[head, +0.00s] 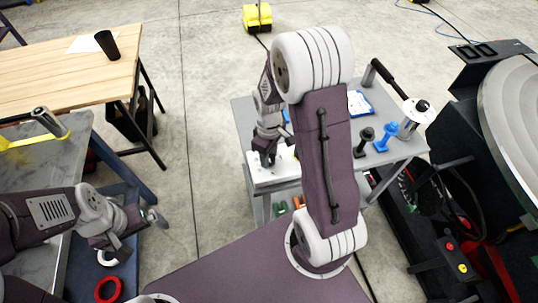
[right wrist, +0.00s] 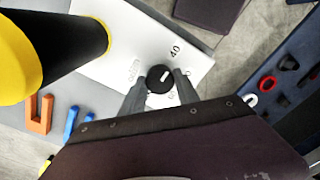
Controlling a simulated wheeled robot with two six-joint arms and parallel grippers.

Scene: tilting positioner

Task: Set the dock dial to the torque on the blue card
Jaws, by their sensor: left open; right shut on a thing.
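The dock dial (right wrist: 160,79) is a round black knob with a white pointer line on a white panel (right wrist: 113,37). My right gripper (right wrist: 160,86) is shut on the dial, with one finger on each side. The mark 40 is readable beside the knob; other marks are faint or partly covered. The pointer slants up and right, but its exact reading is unclear. In the head view, the white dock panel (head: 262,181) is on a grey cart, under my right gripper (head: 267,158). A white card with blue markings (head: 358,103) lies farther back; its writing is unreadable. My left gripper (head: 136,236) is open and empty.
A black knob (head: 364,140), a blue knob (head: 386,137) and a black-handled tool (head: 389,79) stand on the cart's right side. A yellow-and-black object (right wrist: 55,48) rises close beside the dial. A wooden table (head: 60,70) stands at back left. Open floor separates table and cart.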

